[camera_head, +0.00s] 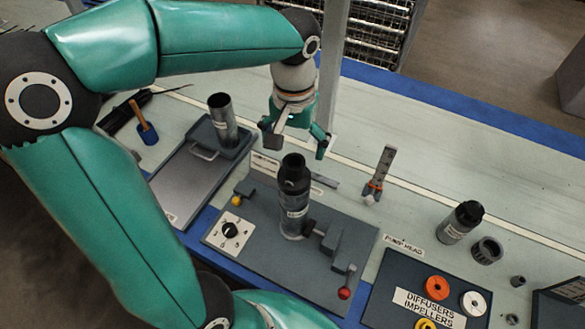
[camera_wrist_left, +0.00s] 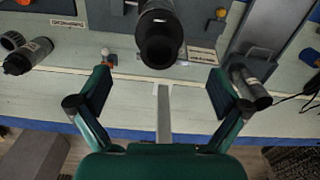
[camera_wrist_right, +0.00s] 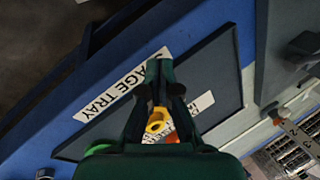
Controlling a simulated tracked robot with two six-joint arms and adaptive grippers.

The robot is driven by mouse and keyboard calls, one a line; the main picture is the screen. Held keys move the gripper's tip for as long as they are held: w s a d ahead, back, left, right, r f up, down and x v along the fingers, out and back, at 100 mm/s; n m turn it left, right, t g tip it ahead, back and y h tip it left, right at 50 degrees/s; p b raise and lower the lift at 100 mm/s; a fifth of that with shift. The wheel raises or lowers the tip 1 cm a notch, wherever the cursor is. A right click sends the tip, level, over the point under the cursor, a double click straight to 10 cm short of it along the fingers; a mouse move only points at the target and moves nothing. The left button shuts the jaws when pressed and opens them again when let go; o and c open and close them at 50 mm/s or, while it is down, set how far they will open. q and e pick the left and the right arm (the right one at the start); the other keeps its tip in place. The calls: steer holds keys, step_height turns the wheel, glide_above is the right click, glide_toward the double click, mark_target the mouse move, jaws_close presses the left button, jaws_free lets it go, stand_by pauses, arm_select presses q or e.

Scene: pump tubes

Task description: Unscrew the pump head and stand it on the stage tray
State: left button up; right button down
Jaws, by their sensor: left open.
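The pump stands upright in the grey fixture (camera_head: 270,245), with its black pump head (camera_head: 293,172) on top of the grey tube (camera_head: 293,215). In the left wrist view the pump head (camera_wrist_left: 160,42) shows end-on, ahead of and between the fingers. My left gripper (camera_head: 297,140) is open and empty, behind the pump head and apart from it. My right gripper (camera_wrist_right: 162,70) shows only in its wrist view, fingers together, above the dark stage tray (camera_wrist_right: 222,70). A yellow ring (camera_wrist_right: 157,122) shows between its fingers, seemingly below them. The tray also shows in the head view (camera_head: 385,285).
The tray holds an orange ring (camera_head: 437,287) and a white ring (camera_head: 473,303). A metal tube (camera_head: 222,115) stands on the left plate. A red-knobbed lever (camera_head: 346,285) sits on the fixture's right.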

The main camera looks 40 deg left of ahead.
mark_target(294, 162)
arm_select(q)
step_height(294, 162, down, 10)
steer(key=shift+f, duration=0.25)
arm_select(e)
steer(key=shift+f, duration=0.2)
arm_select(q)
steer(key=shift+c, duration=0.2)
steer(key=c, duration=1.3)
steer(key=o, duration=0.8)
steer(key=c, duration=0.7)
steer(key=shift+o, duration=0.2)
steer(key=shift+r, duration=0.2)
arm_select(e)
steer(key=shift+r, duration=0.1)
